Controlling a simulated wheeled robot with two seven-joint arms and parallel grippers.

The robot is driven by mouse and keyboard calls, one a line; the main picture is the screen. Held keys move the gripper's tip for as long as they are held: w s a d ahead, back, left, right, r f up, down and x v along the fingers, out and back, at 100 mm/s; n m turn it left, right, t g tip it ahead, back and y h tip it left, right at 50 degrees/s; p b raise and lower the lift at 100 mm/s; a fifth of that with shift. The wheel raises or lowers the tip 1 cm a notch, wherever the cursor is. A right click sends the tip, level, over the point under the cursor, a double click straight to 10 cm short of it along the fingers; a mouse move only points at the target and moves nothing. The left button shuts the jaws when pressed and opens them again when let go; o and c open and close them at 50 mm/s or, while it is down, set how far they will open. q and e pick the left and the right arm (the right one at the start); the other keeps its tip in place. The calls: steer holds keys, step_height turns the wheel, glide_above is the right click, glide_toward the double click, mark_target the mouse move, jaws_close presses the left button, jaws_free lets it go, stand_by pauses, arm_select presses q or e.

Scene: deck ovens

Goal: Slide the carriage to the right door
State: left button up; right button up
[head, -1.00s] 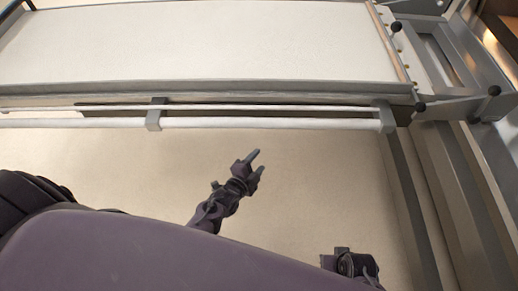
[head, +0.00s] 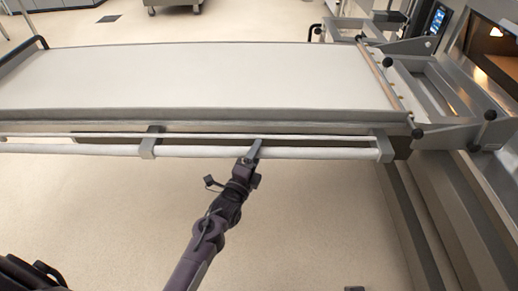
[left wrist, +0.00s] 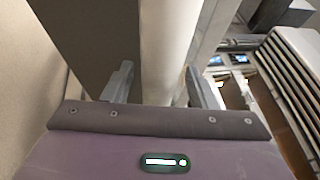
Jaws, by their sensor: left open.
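The carriage is a long flat loader with a pale belt top (head: 200,80) and a grey frame. A white round handle bar (head: 320,153) runs along its near side, held by grey brackets. My left gripper (head: 254,150) is at this bar, right of the middle bracket. In the left wrist view the bar (left wrist: 165,50) passes between the two open fingers (left wrist: 160,88); I cannot tell whether they touch it. The oven (head: 490,50) with a lit opening stands at the right, beyond the carriage's right end.
Metal rails (head: 430,210) run along the floor side of the oven at the right. A black-knobbed bracket (head: 450,130) joins the carriage end to the oven side. A wheeled cart (head: 172,5) stands far back. The floor (head: 110,210) in front of the carriage is clear.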

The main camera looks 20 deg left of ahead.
arm_select(q)
steer(key=x, duration=0.2)
steer(key=shift+w, duration=0.25)
jaws_close()
